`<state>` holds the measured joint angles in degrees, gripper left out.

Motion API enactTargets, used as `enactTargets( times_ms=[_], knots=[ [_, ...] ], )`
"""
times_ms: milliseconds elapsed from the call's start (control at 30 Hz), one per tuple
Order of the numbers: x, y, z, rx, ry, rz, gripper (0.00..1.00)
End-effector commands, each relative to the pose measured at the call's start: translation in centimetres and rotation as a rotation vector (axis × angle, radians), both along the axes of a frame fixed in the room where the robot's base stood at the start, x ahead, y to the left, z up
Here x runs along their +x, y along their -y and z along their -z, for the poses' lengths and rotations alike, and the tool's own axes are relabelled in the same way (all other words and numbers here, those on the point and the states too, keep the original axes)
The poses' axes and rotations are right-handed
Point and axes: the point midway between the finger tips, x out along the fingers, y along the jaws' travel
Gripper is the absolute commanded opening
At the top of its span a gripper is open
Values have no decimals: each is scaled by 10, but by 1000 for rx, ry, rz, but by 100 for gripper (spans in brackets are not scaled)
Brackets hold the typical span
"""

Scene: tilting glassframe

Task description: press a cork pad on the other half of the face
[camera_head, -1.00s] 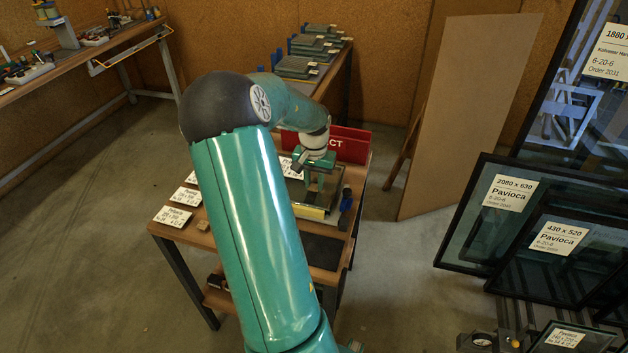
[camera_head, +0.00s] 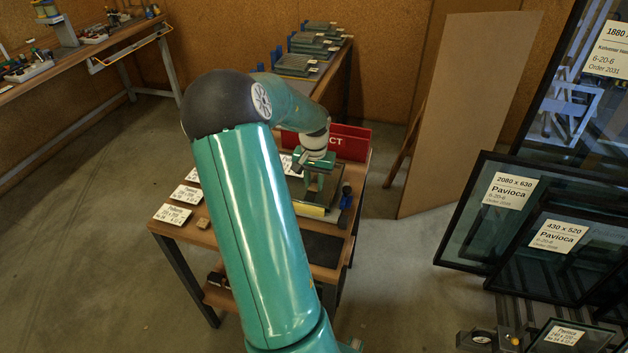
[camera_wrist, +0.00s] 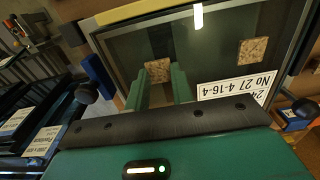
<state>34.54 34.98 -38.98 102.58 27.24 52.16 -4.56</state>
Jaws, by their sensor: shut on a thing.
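My gripper (camera_wrist: 160,80) has its two green fingers shut on a small cork pad (camera_wrist: 158,70), which shows between the fingertips over the glass face. Whether the pad touches the glass, I cannot tell. The glass unit (camera_wrist: 215,45) is a dark framed pane with a white label (camera_wrist: 235,88) along its near edge. A second cork pad (camera_wrist: 253,50) sits on the face toward the right. In the head view my gripper (camera_head: 314,190) is over the unit (camera_head: 318,212) on the wooden bench; the pads are too small to see there.
White label cards (camera_head: 172,213) and a small tan block (camera_head: 203,223) lie on the bench's left. A dark blue-handled item (camera_head: 346,196) is at its right edge. Framed panes (camera_head: 560,240) lean at the right.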

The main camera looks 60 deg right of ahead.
Motion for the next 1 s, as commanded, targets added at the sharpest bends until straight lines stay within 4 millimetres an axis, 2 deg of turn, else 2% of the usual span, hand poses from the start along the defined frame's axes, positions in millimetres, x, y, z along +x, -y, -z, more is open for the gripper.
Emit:
enactTargets(
  times_ms=[33, 67, 167, 433, 567, 667, 1000],
  knots=[
    [0, 0, 1, 0, 0, 0, 3],
    [0, 0, 1, 0, 0, 0, 29],
    [0, 0, 1, 0, 0, 0, 49],
    [0, 0, -1, 0, 0, 0, 49],
    [0, 0, -12, -1, 1, -1, 49],
    [1, 0, -29, -2, 2, -1, 49],
    [0, 1, -104, -3, 2, -2, 49]
  ],
)
